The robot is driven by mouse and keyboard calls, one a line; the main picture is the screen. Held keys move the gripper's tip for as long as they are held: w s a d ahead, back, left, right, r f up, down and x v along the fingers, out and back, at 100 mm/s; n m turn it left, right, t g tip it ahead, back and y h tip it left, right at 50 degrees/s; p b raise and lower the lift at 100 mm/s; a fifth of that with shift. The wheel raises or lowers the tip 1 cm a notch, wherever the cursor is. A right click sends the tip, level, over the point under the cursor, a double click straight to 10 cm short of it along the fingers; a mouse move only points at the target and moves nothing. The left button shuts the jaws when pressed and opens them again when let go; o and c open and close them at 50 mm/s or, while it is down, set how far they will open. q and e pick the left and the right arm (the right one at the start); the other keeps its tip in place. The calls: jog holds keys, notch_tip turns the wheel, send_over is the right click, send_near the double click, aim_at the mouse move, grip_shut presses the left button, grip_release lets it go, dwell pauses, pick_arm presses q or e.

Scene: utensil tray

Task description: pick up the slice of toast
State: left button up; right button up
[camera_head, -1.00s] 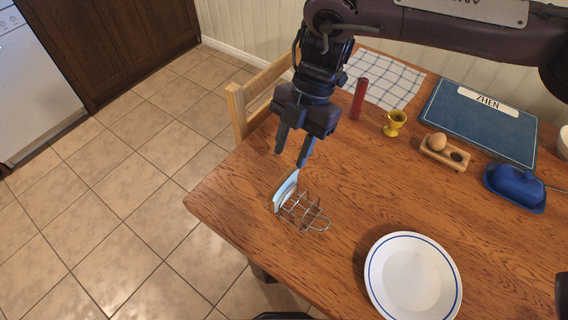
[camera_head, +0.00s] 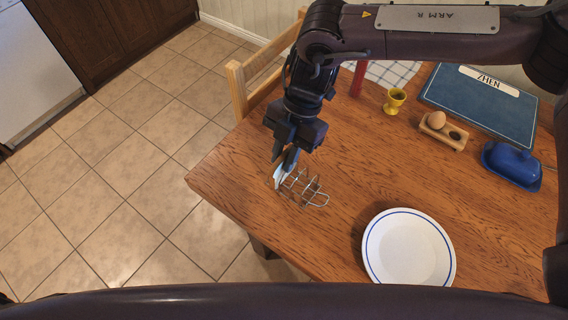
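The wire toast rack (camera_head: 314,192) stands near the table's left edge. A thin, pale bluish slice (camera_head: 279,178) stands in its left end; it looks like the slice of toast, though its colour is not toast-like. My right gripper (camera_head: 283,162) points down over that end of the rack. Its fingertips are at the slice's upper edge and hide part of it. I cannot tell whether the fingers are closed on the slice or only beside it. My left gripper is not in view.
A white plate with a blue ring (camera_head: 409,250) lies right of the rack. Farther back are a yellow egg cup (camera_head: 394,103), a wooden egg holder (camera_head: 443,132), a blue butter dish (camera_head: 512,166) and a blue mat (camera_head: 470,105). A chair (camera_head: 237,92) stands behind the left edge.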

grip_shut()
jog(key=shift+r, duration=0.1)
